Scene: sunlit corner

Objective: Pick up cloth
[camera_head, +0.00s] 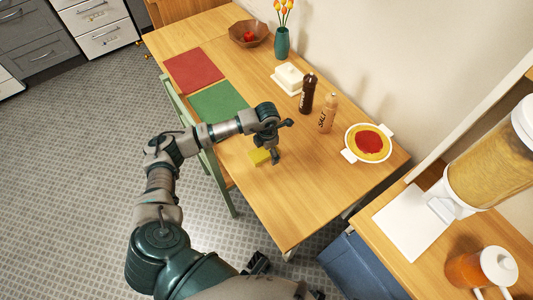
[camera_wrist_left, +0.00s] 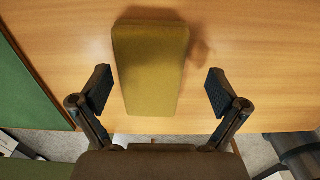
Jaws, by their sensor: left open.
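The only thing near my left gripper that could be the cloth is a small yellow block-like piece (camera_head: 259,157). It lies flat on the wooden table near the front left edge. In the left wrist view it is a thick yellow rectangle (camera_wrist_left: 151,68) with rounded corners. My left gripper (camera_head: 275,157) is over the table beside it, fingers pointing down. In the left wrist view the open fingers (camera_wrist_left: 160,92) stand apart on either side of the yellow piece's near part, with nothing held. I cannot make out my right gripper.
A green chair (camera_head: 207,160) stands at the left edge. Dark bottle (camera_head: 307,93), salt bottle (camera_head: 327,113), butter dish (camera_head: 288,77) and pie dish (camera_head: 368,143) stand behind. The table front is clear.

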